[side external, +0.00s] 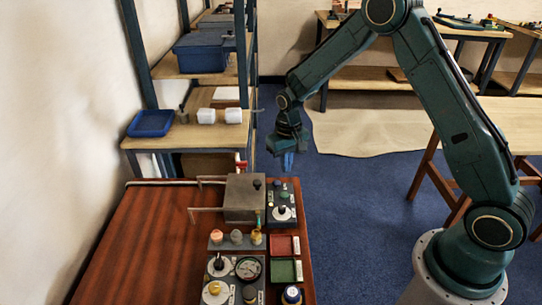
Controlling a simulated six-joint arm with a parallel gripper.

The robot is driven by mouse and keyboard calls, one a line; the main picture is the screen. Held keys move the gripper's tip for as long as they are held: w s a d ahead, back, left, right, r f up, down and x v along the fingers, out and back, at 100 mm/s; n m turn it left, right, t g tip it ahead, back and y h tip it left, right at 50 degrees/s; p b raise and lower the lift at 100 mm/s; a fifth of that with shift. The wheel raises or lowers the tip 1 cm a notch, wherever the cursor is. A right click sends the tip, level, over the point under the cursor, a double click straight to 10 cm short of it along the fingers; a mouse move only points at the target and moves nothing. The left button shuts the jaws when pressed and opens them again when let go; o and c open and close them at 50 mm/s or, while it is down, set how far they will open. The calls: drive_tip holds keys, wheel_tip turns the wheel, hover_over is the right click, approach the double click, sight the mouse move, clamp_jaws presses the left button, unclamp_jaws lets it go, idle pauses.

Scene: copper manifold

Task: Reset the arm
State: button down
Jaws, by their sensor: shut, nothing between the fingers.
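My gripper (288,160) hangs at the end of my dark green arm, pointing down, above and beyond the back right corner of the wooden table. Its fingers look closed with nothing between them, and it is apart from everything on the table. The manifold (245,198), a grey-brown metal box with thin pipes running left and a red valve handle (240,165) behind it, stands on the table below and left of my gripper.
A control panel (282,205) with a pale knob sits right of the box. Several small knobs, red and green trays (284,270) and a gauge panel (236,275) fill the table's front right. The table's left side (140,240) is bare. A shelf rack (190,130) stands behind.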

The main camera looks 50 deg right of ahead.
drive_tip(key=s+a+r+t, duration=0.1)
drive_tip(key=s+r, duration=0.3)
drive_tip(key=r, duration=0.3)
drive_tip(key=s+r+n+t, duration=0.1)
drive_tip(key=s+r, duration=0.2)
drive_tip(key=r, duration=0.4)
drive_tip(key=s+a+r+t, duration=0.1)
drive_tip(key=s+r, duration=0.3)
drive_tip(key=r, duration=0.2)
drive_tip(key=s+r+n+t, duration=0.1)
drive_tip(key=s+r, duration=0.2)
drive_tip(key=s, duration=0.6)
drive_tip(key=s+a+r+t, duration=0.1)
drive_tip(key=s+r, duration=0.2)
drive_tip(key=s, duration=0.6)
drive_tip(key=shift+s+r+n, duration=0.15)
drive_tip(key=shift+s+n, duration=0.15)
drive_tip(key=shift+n, duration=0.1)
